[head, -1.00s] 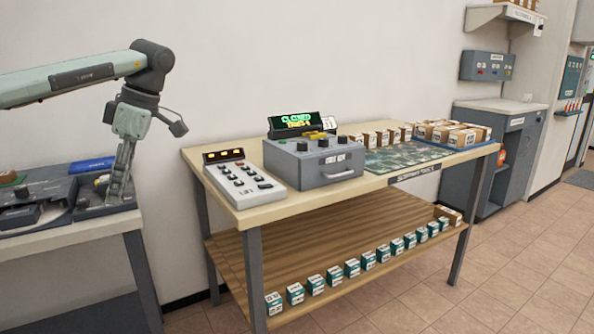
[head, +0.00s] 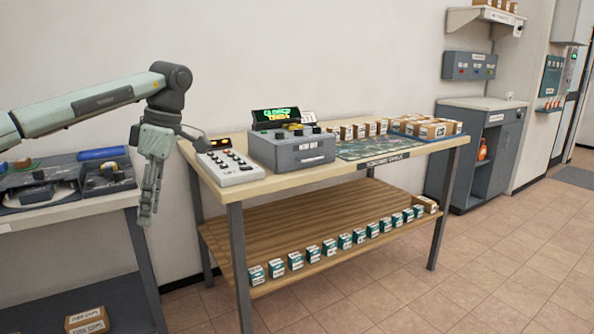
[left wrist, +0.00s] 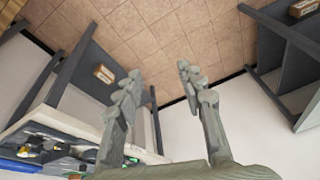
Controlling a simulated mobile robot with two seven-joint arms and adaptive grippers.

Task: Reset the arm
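My left gripper (head: 148,205) hangs from the bent left arm at the left of the head view, pointing down. It is in front of the gap between the left table and the middle table, and holds nothing. In the left wrist view its two fingers (left wrist: 157,82) stand well apart with nothing between them, against floor and wall. My right gripper is in neither view.
The left table (head: 80,212) carries grey trays. The middle table (head: 245,190) carries a keypad (head: 228,166), a grey box device (head: 292,150), a map mat and several cartons. Small boxes line its lower shelf (head: 275,235). Open floor (head: 470,260) lies to the right.

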